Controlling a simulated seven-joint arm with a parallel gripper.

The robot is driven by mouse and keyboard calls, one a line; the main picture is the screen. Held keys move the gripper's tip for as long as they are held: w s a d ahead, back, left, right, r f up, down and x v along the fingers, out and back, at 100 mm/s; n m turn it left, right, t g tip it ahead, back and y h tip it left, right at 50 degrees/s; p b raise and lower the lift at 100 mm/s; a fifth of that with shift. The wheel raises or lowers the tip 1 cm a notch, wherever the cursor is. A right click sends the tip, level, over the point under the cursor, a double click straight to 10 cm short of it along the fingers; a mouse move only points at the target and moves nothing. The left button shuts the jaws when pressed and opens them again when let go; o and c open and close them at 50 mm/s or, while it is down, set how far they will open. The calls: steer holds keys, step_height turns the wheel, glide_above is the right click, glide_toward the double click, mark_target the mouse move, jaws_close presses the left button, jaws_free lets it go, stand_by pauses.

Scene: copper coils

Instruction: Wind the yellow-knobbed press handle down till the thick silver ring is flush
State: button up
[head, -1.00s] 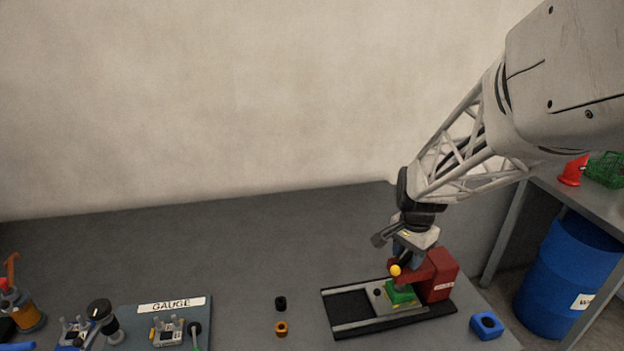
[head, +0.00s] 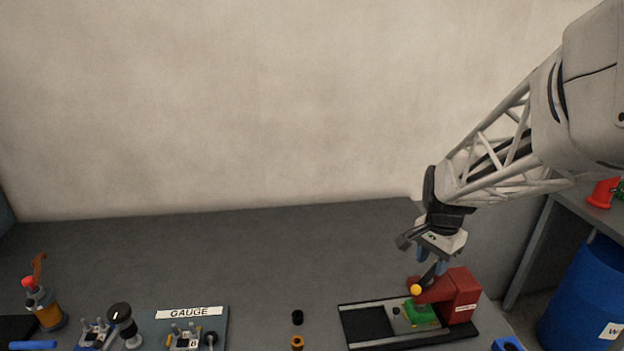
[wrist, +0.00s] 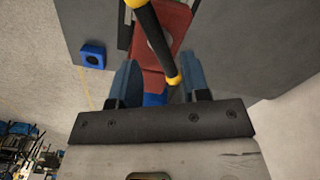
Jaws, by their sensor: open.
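The red press (head: 462,294) stands at the right of the bench, also seen in the wrist view (wrist: 150,82). Its dark handle bar (wrist: 155,42) has a yellow knob (head: 416,290) low at the front left in the head view. In the wrist view a yellow end (wrist: 173,80) of the bar lies between my fingers. My gripper (head: 432,263) is open above the press; its blue fingers (wrist: 160,82) stand apart either side of the bar, with no grip visible. A green block (head: 422,313) sits under the press. I cannot make out the thick silver ring.
A black rail base (head: 372,325) runs left from the press. A blue block (head: 507,344) lies right of it, and black (head: 297,317) and orange (head: 297,342) rings lie left. The gauge board (head: 217,325) is farther left. The back middle of the bench is clear.

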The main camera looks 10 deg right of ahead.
mark_target(429, 273)
steer(key=shift+r, duration=1.45)
steer(key=shift+f+n, duration=1)
steer(key=shift+f, duration=0.7)
steer(key=shift+f, duration=0.55)
steer(key=shift+f, duration=1.2)
